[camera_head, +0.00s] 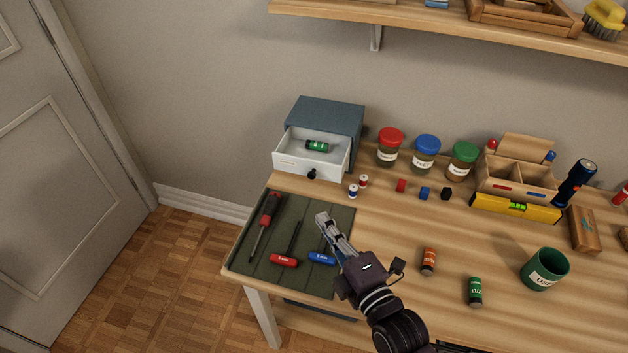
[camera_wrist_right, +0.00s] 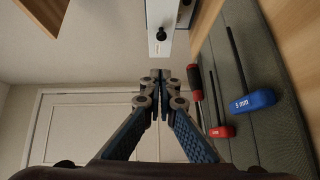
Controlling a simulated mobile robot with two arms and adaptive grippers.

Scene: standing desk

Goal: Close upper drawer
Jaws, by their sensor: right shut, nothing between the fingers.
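The upper drawer (camera_head: 311,165) is pulled out of the small blue-grey cabinet (camera_head: 327,112) at the back left of the desk. It has a white front with a black knob (camera_head: 312,174), and a green battery-like cylinder (camera_head: 317,146) lies inside. My right gripper (camera_head: 324,221) is shut and empty above the green tool mat, in front of the drawer and apart from it. In the right wrist view the shut fingertips (camera_wrist_right: 160,76) point toward the drawer front (camera_wrist_right: 160,28) with its knob (camera_wrist_right: 161,34). My left gripper is not in view.
The mat (camera_head: 243,256) holds a red screwdriver (camera_head: 265,222), a red-handled hex key (camera_head: 285,260) and a blue-handled one (camera_head: 321,258). Two small batteries (camera_head: 353,190) stand right of the drawer. Lidded jars (camera_head: 389,149) stand beside the cabinet. A shelf (camera_head: 440,27) hangs above.

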